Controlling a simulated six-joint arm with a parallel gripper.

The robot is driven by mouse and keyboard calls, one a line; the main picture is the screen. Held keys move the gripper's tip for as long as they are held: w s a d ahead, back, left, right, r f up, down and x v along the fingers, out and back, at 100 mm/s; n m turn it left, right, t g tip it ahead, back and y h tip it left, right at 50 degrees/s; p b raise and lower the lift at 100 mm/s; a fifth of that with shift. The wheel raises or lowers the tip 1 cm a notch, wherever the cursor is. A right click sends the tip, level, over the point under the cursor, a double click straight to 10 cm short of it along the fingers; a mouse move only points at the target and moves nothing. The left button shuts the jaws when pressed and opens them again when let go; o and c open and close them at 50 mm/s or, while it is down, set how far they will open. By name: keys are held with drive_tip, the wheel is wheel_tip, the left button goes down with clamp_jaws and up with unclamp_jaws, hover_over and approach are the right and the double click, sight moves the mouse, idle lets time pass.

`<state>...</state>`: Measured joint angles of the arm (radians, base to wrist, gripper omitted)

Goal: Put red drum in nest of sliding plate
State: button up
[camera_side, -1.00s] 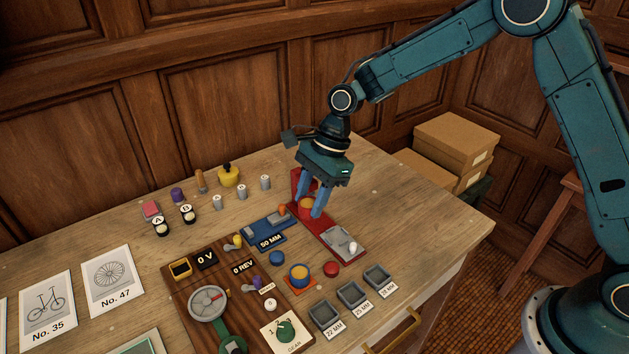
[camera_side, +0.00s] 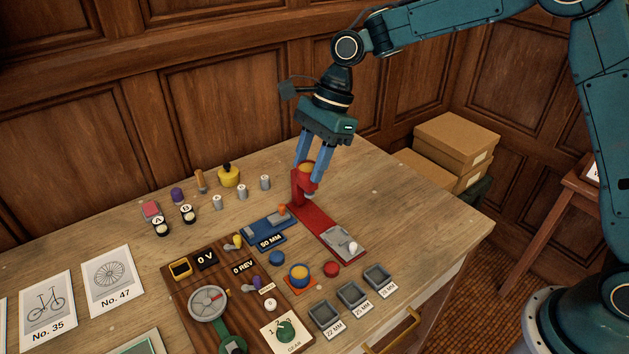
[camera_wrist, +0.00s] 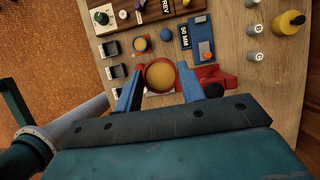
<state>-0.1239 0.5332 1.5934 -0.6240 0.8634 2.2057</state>
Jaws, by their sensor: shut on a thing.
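The red drum (camera_side: 306,168), with an ochre-yellow top, is between the blue fingers of my gripper (camera_side: 308,179). My gripper is shut on it and holds it above the red base. In the wrist view the drum (camera_wrist: 159,76) shows from above, with a finger on each side. The grey sliding plate (camera_side: 342,240), with a pale knob, lies at the front right end of the red base (camera_side: 318,222). Its nest is too small to make out. A red upright (camera_side: 299,188) stands at the back end of the base, partly overlapped by the drum.
A blue fixture (camera_side: 268,229) marked 50 MM stands left of the base. Grey trays (camera_side: 351,294) are at the front edge. The tabletop right of the base is clear.

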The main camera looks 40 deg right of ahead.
drive_tip(key=d+f, duration=0.2)
drive_tip(key=f, duration=0.2)
drive_tip(key=s+d+f, duration=0.1)
drive_tip(key=d+f, duration=0.1)
drive_tip(key=f, duration=0.2)
drive_tip(key=s+d+f, duration=0.1)
drive_tip(key=d+f, duration=0.1)
drive_tip(key=f, duration=0.3)
drive_tip(key=shift+d, duration=0.15)
drive_tip(key=shift+f, duration=2.05)
drive_tip(key=shift+f, duration=0.6)
idle(1.0)
drive_tip(key=o, duration=1.5)
drive_tip(key=shift+c, duration=0.2)
